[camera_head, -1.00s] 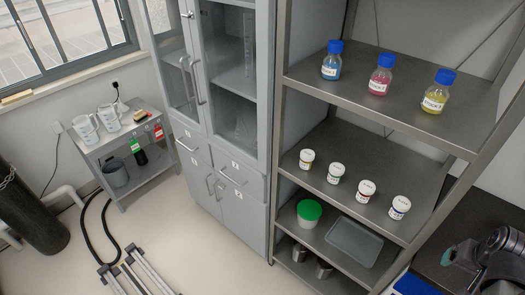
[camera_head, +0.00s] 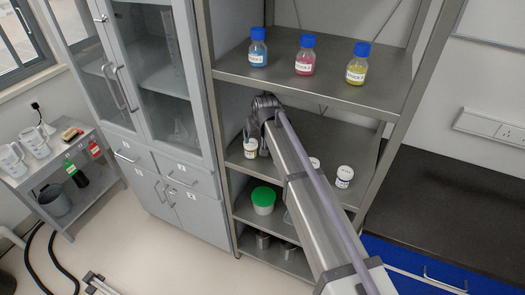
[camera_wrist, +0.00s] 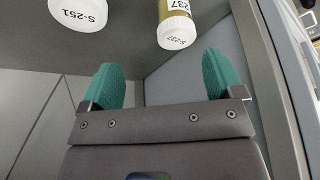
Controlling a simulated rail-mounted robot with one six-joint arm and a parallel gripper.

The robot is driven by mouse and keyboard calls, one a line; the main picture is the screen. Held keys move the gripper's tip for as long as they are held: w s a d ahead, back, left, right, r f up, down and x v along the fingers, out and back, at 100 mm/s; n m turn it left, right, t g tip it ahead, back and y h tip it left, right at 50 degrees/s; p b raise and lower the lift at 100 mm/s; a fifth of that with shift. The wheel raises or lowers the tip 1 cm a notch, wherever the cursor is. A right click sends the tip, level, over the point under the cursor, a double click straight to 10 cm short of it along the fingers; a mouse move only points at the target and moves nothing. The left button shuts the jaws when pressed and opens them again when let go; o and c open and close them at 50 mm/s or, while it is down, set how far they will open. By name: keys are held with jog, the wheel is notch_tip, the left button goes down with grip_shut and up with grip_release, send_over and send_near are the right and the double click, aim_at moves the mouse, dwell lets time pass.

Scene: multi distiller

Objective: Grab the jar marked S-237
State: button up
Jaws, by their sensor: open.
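The jar marked S-237 (camera_wrist: 177,28) has a white lid and a yellowish body with a white label. In the wrist view it is at the top, ahead of and between the two green fingers of my gripper (camera_wrist: 160,76), not touching them. My gripper is open and empty. In the head view the jar (camera_head: 250,149) stands at the left end of the middle shelf. My gripper (camera_head: 248,134) is just above and beside it there, and its fingers are hard to make out.
Jar S-251 (camera_wrist: 79,13) is left of S-237 in the wrist view. Another white-lidded jar (camera_head: 344,176) stands further right on the middle shelf (camera_head: 330,135). Three blue-capped bottles, one pink (camera_head: 305,57), stand on the upper shelf, above my arm. A shelf post borders the left.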

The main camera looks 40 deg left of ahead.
aim_at(251, 143)
jog(key=a+f+b, duration=0.1)
jog(key=f, duration=0.1)
jog(key=a+f+b, duration=0.1)
jog(key=b, duration=0.1)
jog(key=w+a+f+b, duration=0.1)
jog(key=a+f+b, duration=0.1)
jog(key=shift+f, duration=0.35)
jog(key=b+x, duration=0.5)
jog(key=shift+a+f, duration=0.1)
jog(key=shift+a, duration=0.2)
jog(key=shift+d+r, duration=0.1)
jog(key=shift+r, duration=0.2)
jog(key=c, duration=1.1)
